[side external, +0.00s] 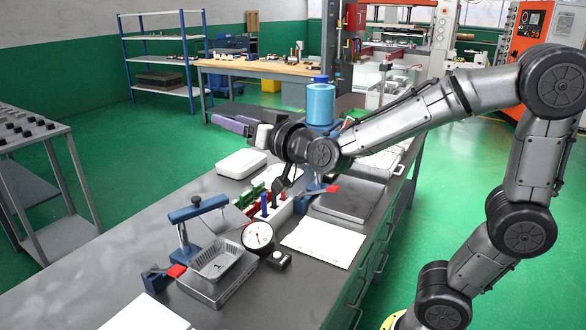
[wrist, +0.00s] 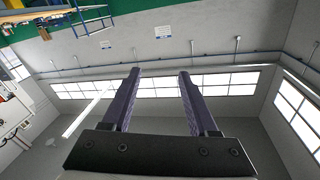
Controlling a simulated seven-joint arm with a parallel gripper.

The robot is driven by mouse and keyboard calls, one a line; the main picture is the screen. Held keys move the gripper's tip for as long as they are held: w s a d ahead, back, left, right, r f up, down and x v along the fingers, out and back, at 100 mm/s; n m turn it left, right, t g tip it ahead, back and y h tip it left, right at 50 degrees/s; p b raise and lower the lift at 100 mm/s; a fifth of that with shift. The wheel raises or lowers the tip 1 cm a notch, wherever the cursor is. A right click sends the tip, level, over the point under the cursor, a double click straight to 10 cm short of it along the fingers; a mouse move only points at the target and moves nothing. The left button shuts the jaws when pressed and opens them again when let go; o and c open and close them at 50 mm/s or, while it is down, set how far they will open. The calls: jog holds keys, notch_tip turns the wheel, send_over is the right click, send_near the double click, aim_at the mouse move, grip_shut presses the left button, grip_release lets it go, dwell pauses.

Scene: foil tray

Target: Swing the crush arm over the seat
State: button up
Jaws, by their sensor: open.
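The tray lies on a grey metal block (side external: 213,291), which appears to be the seat. The bar does not clearly reach over the tray's middle. My gripper (side external: 222,116) is well behind and above them, pointing left with purple fingers apart. In the wrist view my gripper (wrist: 160,75) is open and empty; no task object shows there.
A round dial gauge (side external: 258,236) stands right of the tray. A red-tipped clamp (side external: 177,271) sits at its left. A white sheet (side external: 323,243), a grey plate (side external: 349,199) and a white box (side external: 241,163) lie on the bench. A blue cylinder (side external: 320,104) stands behind my forearm.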

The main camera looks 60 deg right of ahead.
jog(key=s+a+f+n+g+y, duration=0.1)
jog(key=s+f+n+g+y, duration=0.1)
jog(key=s, duration=0.5)
jog(key=s+a+f+n+g+y, duration=0.1)
jog(key=s+f+n+g, duration=0.1)
jog(key=s, duration=0.5)
jog(key=shift+s+a+f+g+y, duration=0.25)
jog(key=shift+a+f+g+y, duration=0.15)
jog(key=shift+f+g, duration=0.3)
